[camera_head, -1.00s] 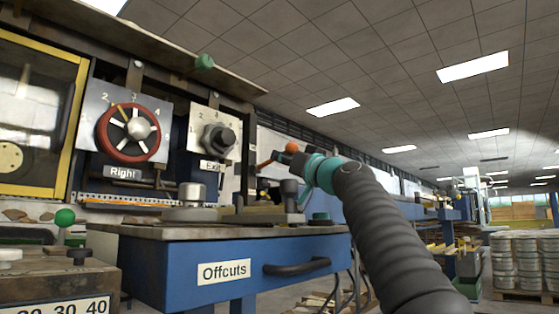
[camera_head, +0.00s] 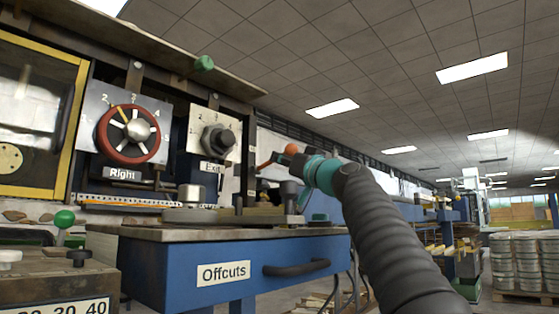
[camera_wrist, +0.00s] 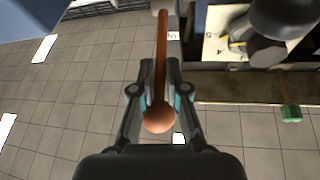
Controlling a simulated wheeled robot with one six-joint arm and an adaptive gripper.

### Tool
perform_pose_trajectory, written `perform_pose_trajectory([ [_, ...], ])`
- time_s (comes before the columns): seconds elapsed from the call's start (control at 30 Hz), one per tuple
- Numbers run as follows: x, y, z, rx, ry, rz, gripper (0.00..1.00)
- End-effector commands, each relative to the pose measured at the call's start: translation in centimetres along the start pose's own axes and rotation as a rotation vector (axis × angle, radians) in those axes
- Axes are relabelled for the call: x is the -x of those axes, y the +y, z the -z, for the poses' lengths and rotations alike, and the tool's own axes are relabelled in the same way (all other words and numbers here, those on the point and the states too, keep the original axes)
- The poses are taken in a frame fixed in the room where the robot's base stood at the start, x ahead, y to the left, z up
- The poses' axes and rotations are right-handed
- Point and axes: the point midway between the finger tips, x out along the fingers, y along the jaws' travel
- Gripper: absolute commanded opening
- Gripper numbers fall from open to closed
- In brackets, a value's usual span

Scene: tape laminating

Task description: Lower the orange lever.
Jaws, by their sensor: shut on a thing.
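The orange lever shows in the wrist view as a straight rod (camera_wrist: 161,50) with a round orange ball (camera_wrist: 158,118) at its near end. My gripper (camera_wrist: 160,74) has one finger on each side of the rod, just past the ball, and is shut on it. In the head view the orange ball (camera_head: 291,149) sticks out at the left of my gripper (camera_head: 283,160), right of the "Exit" dial.
A grey dial (camera_head: 218,139) marked "Exit" and a red handwheel (camera_head: 128,134) marked "Right" are on the machine at left. A worktop with clamps stands above the blue "Offcuts" drawer (camera_head: 240,272). A green knob (camera_wrist: 291,113) shows at right in the wrist view. Stacked rolls (camera_head: 515,262) stand far right.

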Motion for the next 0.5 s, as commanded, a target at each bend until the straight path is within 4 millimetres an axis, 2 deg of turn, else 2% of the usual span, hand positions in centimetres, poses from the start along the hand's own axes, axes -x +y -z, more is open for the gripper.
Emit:
perform_pose_trajectory([
  [0.07,0.01,0.71,-0.14,0.004,0.001,-0.014,0.0],
  [0.1,0.01,0.71,-0.14,0.004,0.001,-0.014,0.21],
  [0.17,-0.01,0.65,-0.15,0.003,0.0,-0.012,0.36],
  [0.5,-0.16,-0.1,-0.14,-0.001,0.0,0.0,0.37],
])
